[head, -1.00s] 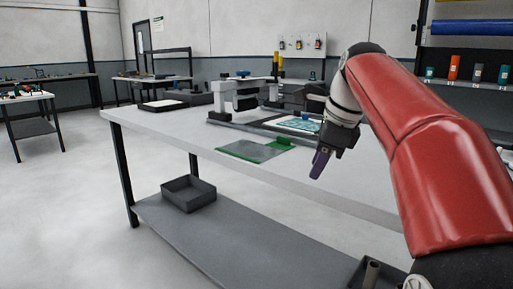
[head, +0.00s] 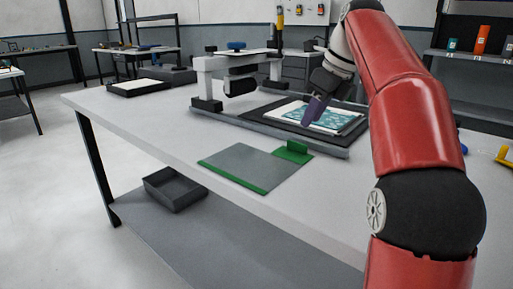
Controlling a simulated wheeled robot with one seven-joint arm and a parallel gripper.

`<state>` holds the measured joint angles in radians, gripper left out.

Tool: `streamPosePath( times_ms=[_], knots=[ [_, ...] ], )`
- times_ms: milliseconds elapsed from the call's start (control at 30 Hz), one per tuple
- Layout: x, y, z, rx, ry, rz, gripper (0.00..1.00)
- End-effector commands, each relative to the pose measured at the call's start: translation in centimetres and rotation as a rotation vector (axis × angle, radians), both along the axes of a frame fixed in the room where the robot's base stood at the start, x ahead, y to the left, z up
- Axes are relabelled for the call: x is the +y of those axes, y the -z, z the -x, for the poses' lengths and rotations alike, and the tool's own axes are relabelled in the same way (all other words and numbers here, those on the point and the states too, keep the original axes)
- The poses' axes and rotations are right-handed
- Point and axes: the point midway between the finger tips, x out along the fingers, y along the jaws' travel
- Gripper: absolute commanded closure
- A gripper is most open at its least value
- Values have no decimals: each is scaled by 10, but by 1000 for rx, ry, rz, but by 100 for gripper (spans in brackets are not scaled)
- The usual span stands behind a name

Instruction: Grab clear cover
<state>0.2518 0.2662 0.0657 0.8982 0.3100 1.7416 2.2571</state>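A flat, see-through greyish panel (head: 246,165) lies on the workbench in the head view; it looks like the clear cover. It has a green strip along its front edge and a raised green tab (head: 293,150) at its right corner. My gripper (head: 313,112), with purple fingers, hangs above and behind the panel, over a dark tray with a teal-patterned sheet (head: 333,117). It is apart from the panel. The fingers overlap in this view, so their opening is hidden. I see nothing held between them.
The workbench (head: 150,120) is clear left of the panel. A grey-white gantry frame (head: 222,65) stands behind it, beside the dark tray. A black tray (head: 140,87) sits at the far left end. A dark bin (head: 175,187) rests on the lower shelf.

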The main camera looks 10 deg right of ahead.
Motion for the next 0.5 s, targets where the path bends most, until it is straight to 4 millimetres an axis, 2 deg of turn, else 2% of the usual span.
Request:
streamPosePath(
  times_ms=[267, 500],
  knots=[
    [8, 24, -5, 1, -3, -1, 69],
    [19, 58, -9, 1, -1, 0, 69]
  ],
)
